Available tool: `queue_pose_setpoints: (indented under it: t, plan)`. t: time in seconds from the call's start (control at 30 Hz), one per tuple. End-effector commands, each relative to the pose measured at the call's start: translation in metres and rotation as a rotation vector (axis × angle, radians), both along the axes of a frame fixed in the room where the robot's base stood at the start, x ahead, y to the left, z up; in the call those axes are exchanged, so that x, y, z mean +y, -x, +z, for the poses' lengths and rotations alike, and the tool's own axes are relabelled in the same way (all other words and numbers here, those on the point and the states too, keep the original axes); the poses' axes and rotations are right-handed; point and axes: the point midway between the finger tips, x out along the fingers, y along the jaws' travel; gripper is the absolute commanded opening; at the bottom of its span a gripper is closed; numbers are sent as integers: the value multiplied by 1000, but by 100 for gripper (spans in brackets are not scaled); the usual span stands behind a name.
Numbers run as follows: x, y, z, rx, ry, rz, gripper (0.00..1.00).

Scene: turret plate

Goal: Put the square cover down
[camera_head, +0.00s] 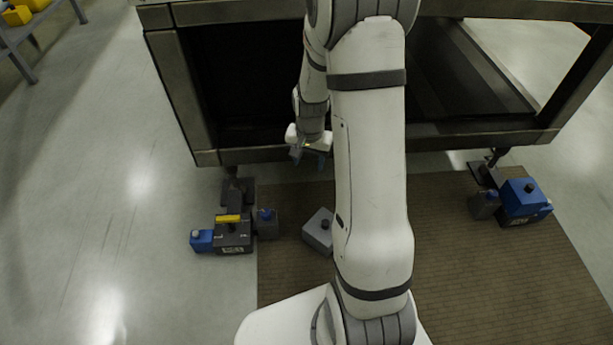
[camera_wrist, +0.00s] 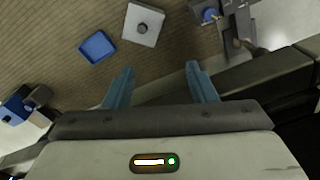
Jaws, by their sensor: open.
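A grey square cover with a dark round knob (camera_head: 319,231) lies on the brown mat, left of my arm in the head view. It also shows near the top of the wrist view (camera_wrist: 136,33). My gripper (camera_wrist: 158,70) is open, with nothing between its blue fingers. The cover is apart from the fingertips, beyond them in the wrist view. In the head view my gripper (camera_head: 311,158) is by the lower front edge of the dark frame, behind the cover, and its fingers are small there.
A blue square tray-like piece (camera_wrist: 97,46) lies on the mat beside the cover. The dark metal frame (camera_head: 265,155) stands close to my gripper. Blue and grey blocks sit around its left foot (camera_head: 233,232) and right foot (camera_head: 518,202). Bare mat (camera_head: 460,270) lies right of my arm.

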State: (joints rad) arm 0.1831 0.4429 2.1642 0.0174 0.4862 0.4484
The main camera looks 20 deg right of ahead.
Motion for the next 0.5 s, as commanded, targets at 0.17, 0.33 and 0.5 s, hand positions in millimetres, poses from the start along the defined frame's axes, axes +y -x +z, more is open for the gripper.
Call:
queue_pose_setpoints:
  t: [0.17,0.33,0.5]
  plan:
    - [29,40,73,-23,13,187,52]
    - [51,90,124,-34,25,362,52]
    - [67,140,156,-44,37,517,52]
